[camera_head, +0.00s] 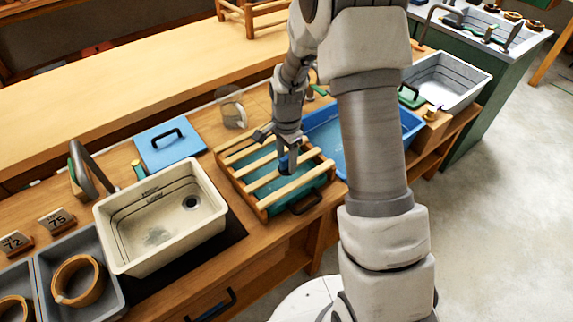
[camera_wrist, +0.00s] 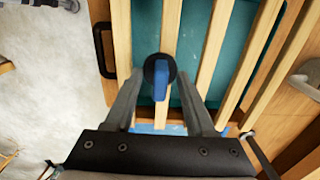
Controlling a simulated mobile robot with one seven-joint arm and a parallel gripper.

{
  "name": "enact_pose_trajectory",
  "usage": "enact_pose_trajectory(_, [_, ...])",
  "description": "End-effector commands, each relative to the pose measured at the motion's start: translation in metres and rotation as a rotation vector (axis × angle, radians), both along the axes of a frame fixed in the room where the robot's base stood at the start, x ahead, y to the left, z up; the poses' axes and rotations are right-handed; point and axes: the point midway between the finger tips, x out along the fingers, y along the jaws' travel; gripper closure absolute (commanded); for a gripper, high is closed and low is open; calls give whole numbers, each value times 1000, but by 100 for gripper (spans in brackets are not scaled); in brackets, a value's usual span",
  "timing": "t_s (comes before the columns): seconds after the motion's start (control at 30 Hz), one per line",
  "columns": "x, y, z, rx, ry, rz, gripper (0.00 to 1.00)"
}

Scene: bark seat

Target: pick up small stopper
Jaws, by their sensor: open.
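The small stopper, a dark round disc with a blue grip (camera_wrist: 160,78), appears over a wooden slat of the rack in the wrist view. In the head view its blue part (camera_head: 284,163) shows just below my gripper (camera_head: 278,150). My gripper is open and points down, with one finger on each side of the stopper in the wrist view (camera_wrist: 159,88). I see gaps between the fingers and the disc. Whether the fingertips are level with the blue grip I cannot tell.
The slatted wooden rack (camera_head: 262,208) sits over a teal tray with a dark handle (camera_head: 305,203). A cream basin (camera_head: 118,263) and a blue lidded board (camera_head: 168,147) lie left. A clear glass (camera_head: 232,112) stands behind. A blue basin (camera_head: 412,122) is right, partly hidden by my arm.

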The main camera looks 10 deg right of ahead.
Motion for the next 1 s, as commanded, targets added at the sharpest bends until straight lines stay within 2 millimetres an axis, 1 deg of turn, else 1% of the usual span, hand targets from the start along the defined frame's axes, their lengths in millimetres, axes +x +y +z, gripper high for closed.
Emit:
enact_pose_trajectory(0.17, [0,0,0,0,-1,0,45])
enact_pose_trajectory(0.27, [0,0,0,0,-1,0,61])
enact_pose_trajectory(0.4, [0,0,0,-1,-1,0,86])
enact_pose_trajectory(0.47, [0,0,0,-1,-1,0,97])
enact_pose_trajectory(0.5, [0,0,0,-1,-1,0,100])
enact_pose_trajectory(1.0, [1,0,3,0,-2,0,100])
